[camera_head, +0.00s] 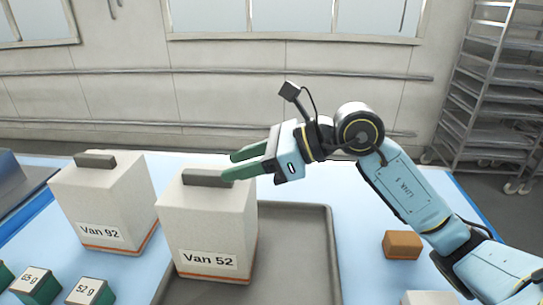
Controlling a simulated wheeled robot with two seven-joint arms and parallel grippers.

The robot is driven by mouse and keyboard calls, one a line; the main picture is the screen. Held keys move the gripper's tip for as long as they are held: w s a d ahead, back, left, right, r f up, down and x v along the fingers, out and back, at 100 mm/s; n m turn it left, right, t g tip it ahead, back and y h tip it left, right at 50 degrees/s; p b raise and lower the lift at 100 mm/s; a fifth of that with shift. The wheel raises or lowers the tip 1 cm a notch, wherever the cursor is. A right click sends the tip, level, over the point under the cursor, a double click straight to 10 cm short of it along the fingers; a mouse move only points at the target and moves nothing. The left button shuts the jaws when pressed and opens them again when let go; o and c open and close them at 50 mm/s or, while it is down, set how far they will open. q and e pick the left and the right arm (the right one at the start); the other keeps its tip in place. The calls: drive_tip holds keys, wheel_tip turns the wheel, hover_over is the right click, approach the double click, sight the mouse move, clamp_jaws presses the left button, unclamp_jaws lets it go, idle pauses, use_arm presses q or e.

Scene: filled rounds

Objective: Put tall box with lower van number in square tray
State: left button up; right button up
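A tall pale box marked "Van 52" (208,230) stands upright, with its base over the left part of the grey square tray (296,245); whether it rests fully on the tray floor is hard to tell. A dark grey handle (197,178) is on its top. A similar tall box marked "Van 92" (105,200) stands upright on the table to its left. My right gripper (230,164) is at the right end of the Van 52 handle. Its green fingers are apart, and the lower one overlaps the handle in the picture. My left gripper is not in view.
Small green boxes with gram labels (90,291) stand at the front left. A brown block (403,243) lies right of the tray, near my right arm. A grey-blue metal thing (18,185) is at the left edge. The tray's right part is bare. A rack (490,90) stands behind right.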

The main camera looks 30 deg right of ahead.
drive_tip(key=b+v, duration=0.1)
drive_tip(key=v, duration=0.6)
